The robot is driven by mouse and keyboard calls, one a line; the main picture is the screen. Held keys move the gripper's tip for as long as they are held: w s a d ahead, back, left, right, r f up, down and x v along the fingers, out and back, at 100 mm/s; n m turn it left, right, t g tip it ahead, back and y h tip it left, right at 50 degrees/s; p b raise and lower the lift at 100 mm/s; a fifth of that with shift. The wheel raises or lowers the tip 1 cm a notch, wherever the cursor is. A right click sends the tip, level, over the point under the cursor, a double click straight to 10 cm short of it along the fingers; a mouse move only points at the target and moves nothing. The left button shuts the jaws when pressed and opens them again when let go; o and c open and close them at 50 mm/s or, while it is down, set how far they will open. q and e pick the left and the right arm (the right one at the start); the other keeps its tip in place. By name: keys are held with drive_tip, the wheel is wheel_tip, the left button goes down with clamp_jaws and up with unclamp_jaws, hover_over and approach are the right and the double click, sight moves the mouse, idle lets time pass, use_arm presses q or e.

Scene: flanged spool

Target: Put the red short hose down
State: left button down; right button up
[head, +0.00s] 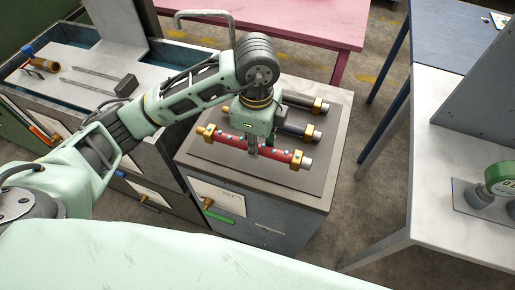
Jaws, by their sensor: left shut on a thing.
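The red short hose (276,152) has brass-coloured fittings at both ends and small pale and dark marks along it. It lies level, just over or on the dark mat (230,158) on top of the grey cabinet; I cannot tell whether it touches the mat. My left gripper (252,146) points down from above and is shut on the hose near its middle. The fingers hide a small part of the hose. My right gripper is not in view.
Two dark hoses with brass fittings, one (293,129) nearer and one (299,101) farther, lie behind the red one. A workbench with a tray (85,62) stands at left, a pink table (300,22) behind, a pale table (435,150) at right. The mat's front strip is clear.

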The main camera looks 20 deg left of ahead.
use_arm(q)
drive_tip(key=shift+w+a+f, duration=0.15)
drive_tip(key=shift+w+f, duration=0.1)
drive_tip(key=shift+w, duration=0.25)
drive_tip(key=shift+w+a+f, duration=0.1)
drive_tip(key=shift+w+f, duration=0.15)
drive_tip(key=shift+w, duration=0.2)
wheel_tip(320, 180, down, 4)
drive_tip(key=shift+f+p, duration=0.1)
drive_tip(key=shift+p, duration=0.5)
drive_tip(key=shift+f, duration=0.15)
drive_tip(key=c, duration=1.5)
unclamp_jaws()
drive_tip(key=shift+c, duration=0.2)
